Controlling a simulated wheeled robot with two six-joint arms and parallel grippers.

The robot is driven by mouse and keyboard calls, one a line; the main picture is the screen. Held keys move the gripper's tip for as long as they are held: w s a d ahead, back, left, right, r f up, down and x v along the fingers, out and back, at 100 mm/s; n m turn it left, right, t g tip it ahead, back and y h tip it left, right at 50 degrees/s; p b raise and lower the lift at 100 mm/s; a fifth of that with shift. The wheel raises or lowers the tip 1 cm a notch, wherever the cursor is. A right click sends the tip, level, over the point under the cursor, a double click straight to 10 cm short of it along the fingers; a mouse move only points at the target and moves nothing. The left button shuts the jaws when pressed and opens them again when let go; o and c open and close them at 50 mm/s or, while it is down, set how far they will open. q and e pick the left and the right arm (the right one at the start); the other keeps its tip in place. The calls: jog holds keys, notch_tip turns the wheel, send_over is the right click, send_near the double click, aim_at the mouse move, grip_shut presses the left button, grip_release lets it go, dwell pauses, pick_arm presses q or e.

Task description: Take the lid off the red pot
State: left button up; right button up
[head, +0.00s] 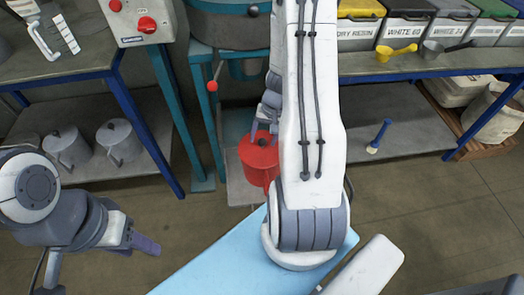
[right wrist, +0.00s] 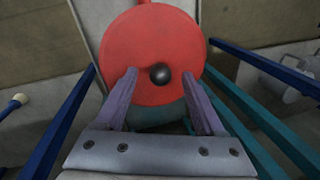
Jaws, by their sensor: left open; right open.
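The red pot (head: 258,165) stands on a low grey shelf in the middle of the head view, partly hidden by my right arm. My left gripper (head: 145,244) is open and empty, at lower left, away from the pot.
Teal machine legs (head: 210,125) stand left of the pot. Grey lidded pots (head: 66,146) sit on the left lower shelf. A blue-handled tool (head: 379,137) lies on the right lower shelf. Bins and a yellow scoop (head: 396,52) are on the right bench. The floor between is clear.

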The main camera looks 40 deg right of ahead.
jog(key=shift+w+f, duration=0.1)
jog(key=shift+f, duration=0.35)
jog(key=shift+c, duration=0.3)
grip_shut()
dwell(0.9)
